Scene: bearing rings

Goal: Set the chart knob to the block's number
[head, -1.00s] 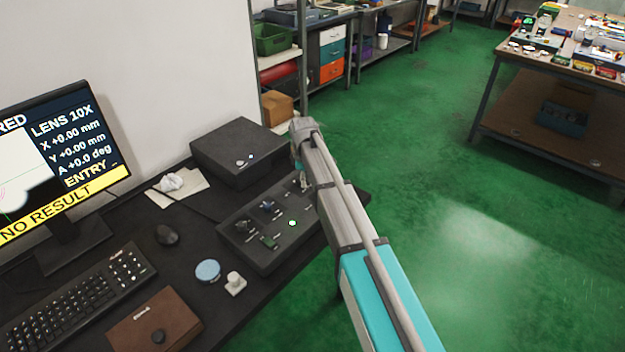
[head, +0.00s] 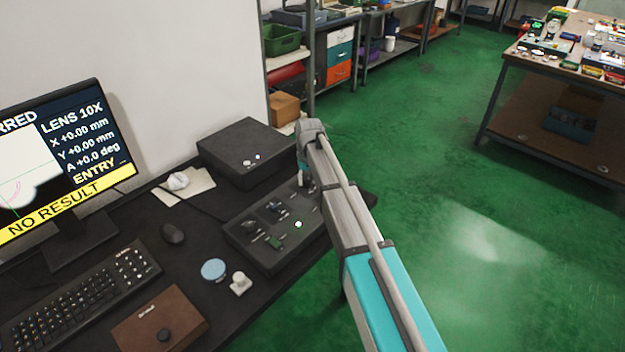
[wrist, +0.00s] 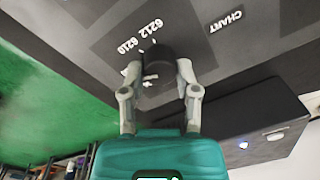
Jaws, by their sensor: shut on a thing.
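In the wrist view the dark, round chart knob (wrist: 157,66) sits on a grey panel with the white word CHART. The numbers 6212 and 6210 are printed beside it and appear upside down. My gripper (wrist: 160,74) has one finger on each side of the knob and is shut on it. A small white mark shows by the knob; which number its pointer meets is not clear. In the head view the control box (head: 262,262) carries several knobs and switches, and my arm hides its far right part. I cannot make out a block's number.
The monitor (head: 60,165) reads NO RESULT and LENS 10X. A keyboard (head: 85,295), mouse (head: 173,233), blue disc (head: 213,269), white piece (head: 240,284) and brown case (head: 160,320) lie on the black desk. A dark box (head: 247,150) stands behind the control box.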

